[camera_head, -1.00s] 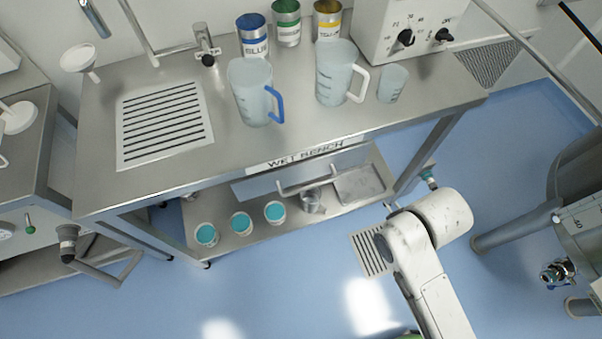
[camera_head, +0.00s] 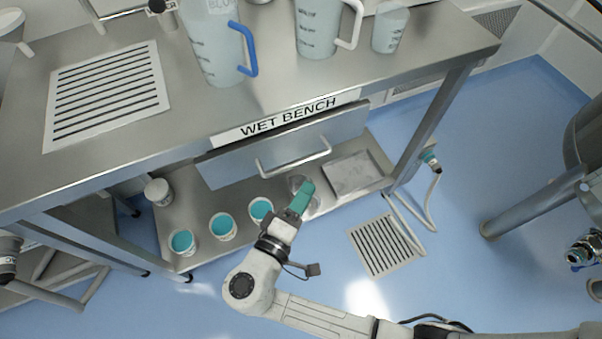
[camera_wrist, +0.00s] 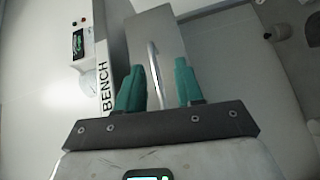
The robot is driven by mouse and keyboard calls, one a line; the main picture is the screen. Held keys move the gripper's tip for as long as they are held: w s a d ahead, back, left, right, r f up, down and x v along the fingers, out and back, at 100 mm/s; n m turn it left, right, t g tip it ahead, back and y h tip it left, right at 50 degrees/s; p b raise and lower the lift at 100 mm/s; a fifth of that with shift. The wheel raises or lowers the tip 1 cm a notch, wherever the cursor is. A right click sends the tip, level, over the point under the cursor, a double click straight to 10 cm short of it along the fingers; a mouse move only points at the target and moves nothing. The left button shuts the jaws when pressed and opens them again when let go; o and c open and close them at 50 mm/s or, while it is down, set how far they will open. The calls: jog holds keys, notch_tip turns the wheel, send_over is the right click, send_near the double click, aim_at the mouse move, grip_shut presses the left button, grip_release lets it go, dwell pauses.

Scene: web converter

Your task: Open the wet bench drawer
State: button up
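The wet bench drawer (camera_head: 232,164) is a grey metal front under the bench top, below the label "WET BENCH" (camera_head: 290,117). It looks shut or nearly so; I cannot tell exactly. Its bar handle (camera_head: 294,162) runs along the front. My gripper (camera_head: 305,190) has teal fingers and is just below and in front of the handle in the head view. In the wrist view my gripper (camera_wrist: 160,88) is open, its two fingers apart. The handle (camera_wrist: 155,72) appears between them, nearer the left finger, and seems to lie ahead of the fingertips. No contact is visible.
On the bench top (camera_head: 200,115) stand a blue-handled jug (camera_head: 215,45), a white-handled jug (camera_head: 318,25) and a beaker (camera_head: 389,28). The lower shelf (camera_head: 185,215) holds several teal-filled cups (camera_head: 222,226) and a tray (camera_head: 355,172).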

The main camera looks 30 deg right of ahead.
aim_at(301, 161)
jog(key=a+n+t, duration=0.1)
jog(key=a+t, duration=0.2)
jog(key=a, duration=0.2)
jog(key=x, duration=1.1)
jog(key=shift+w+d+r, duration=0.15)
grip_shut()
